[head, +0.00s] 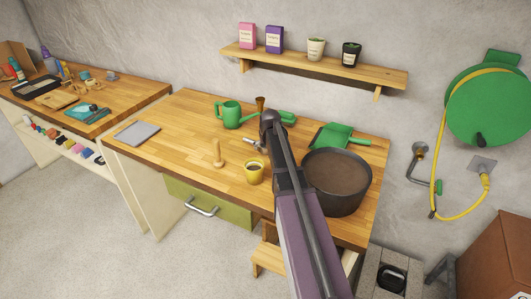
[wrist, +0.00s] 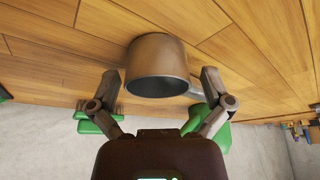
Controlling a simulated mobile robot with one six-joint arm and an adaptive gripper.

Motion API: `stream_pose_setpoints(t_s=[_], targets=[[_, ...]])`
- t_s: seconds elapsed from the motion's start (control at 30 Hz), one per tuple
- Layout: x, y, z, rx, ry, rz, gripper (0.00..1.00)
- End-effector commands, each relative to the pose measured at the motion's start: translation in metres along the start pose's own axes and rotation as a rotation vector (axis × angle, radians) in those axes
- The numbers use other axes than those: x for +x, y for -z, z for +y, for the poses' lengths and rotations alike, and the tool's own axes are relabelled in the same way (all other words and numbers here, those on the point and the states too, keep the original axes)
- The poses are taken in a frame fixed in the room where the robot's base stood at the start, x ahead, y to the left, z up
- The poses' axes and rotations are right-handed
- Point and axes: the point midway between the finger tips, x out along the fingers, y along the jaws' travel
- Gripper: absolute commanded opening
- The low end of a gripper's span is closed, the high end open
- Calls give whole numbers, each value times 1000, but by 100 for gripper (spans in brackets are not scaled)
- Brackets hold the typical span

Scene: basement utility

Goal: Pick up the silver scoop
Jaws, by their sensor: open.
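The silver scoop (wrist: 157,62) shows in the wrist view as a dull grey metal cylinder. Its open end faces the camera and a short part of its handle shows at its right. My gripper (wrist: 158,78) is open, with one finger on each side of the scoop. A gap shows between each finger and the scoop. In the head view my arm reaches over the middle of the workbench. Small grey parts show beside its end, and I cannot tell there which are gripper and which are scoop.
The bench's left part is mostly clear.

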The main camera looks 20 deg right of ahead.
Motion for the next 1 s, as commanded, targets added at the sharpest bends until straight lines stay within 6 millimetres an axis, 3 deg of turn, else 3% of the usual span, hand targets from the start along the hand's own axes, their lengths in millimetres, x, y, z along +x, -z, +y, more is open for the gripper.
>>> stream_pose_setpoints(t_s=[0.57, 0.67, 0.83, 0.87, 1.0], targets=[[0, 0, 1, 1, 0, 0, 100], [0, 0, 1, 1, 0, 0, 76], [0, 0, 1, 1, 0, 0, 26], [0, 0, 1, 1, 0, 0, 21], [0, 0, 1, 2, 0, 0, 21]])
